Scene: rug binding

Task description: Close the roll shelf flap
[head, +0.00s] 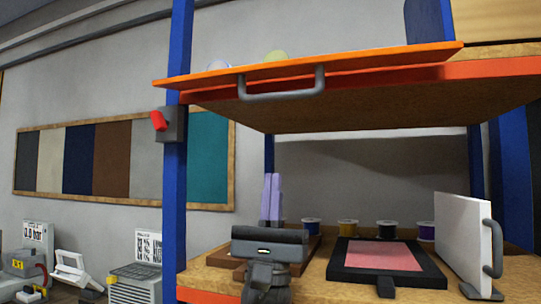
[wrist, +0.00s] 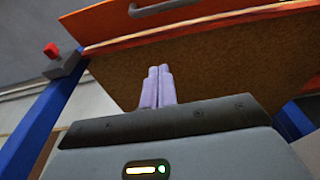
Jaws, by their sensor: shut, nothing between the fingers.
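The flap is an orange panel (head: 310,68) with a grey bar handle (head: 282,92) on its front edge. It lies open, nearly flat, at the upper shelf level. In the wrist view the flap (wrist: 100,22) and its handle (wrist: 165,5) show at the top. My gripper (head: 271,178) has purple fingers pointing up, pressed together and empty. It is below the handle and apart from the flap. In the wrist view the gripper fingers (wrist: 158,72) stand in front of the brown shelf underside (wrist: 215,65).
Blue posts (head: 175,150) frame the rack. A grey box with a red switch (head: 170,122) sits on the left post. On the lower shelf are several thread spools (head: 347,228), a black-framed pink pad (head: 375,256) and an upright white panel with a handle (head: 463,240).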

